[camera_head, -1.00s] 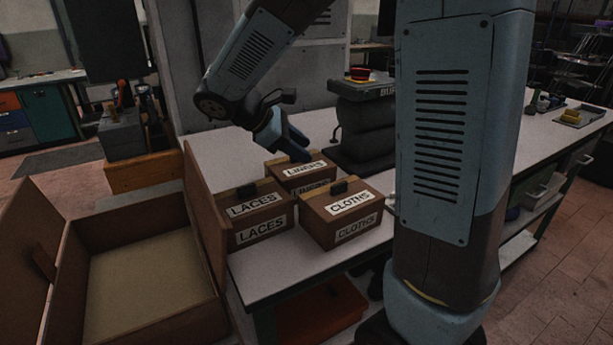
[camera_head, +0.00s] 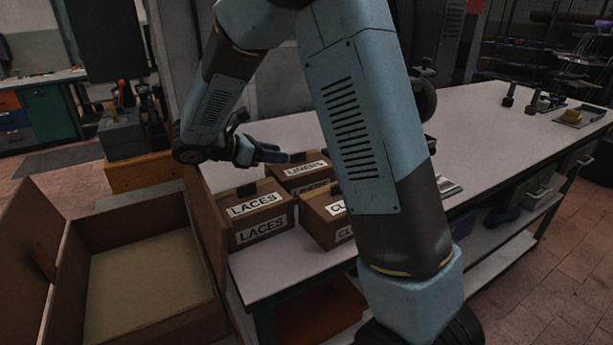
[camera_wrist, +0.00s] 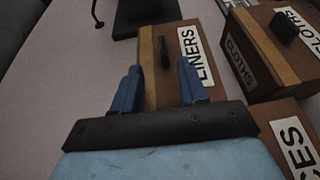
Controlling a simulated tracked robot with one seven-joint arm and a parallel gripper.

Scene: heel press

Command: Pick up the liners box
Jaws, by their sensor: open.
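The liners box (camera_head: 302,172) is a brown box with a white LINERS label, on the white bench behind the laces and cloths boxes. In the wrist view the liners box (camera_wrist: 172,75) lies ahead of my gripper (camera_wrist: 157,85), with its dark knob (camera_wrist: 164,50) on the lid. My gripper's blue fingers are spread apart with nothing held between them. The box's near end shows between and beyond the fingers; I cannot tell whether they touch it. In the head view my gripper (camera_head: 284,156) is at the left back corner of the liners box, pointing right.
The laces box (camera_head: 254,213) and cloths box (camera_head: 322,222) stand close in front of the liners box. An open brown crate (camera_head: 140,270) is at the left. The white bench (camera_head: 470,120) has free room at right. A dark stand base (camera_wrist: 145,15) is beyond the liners box.

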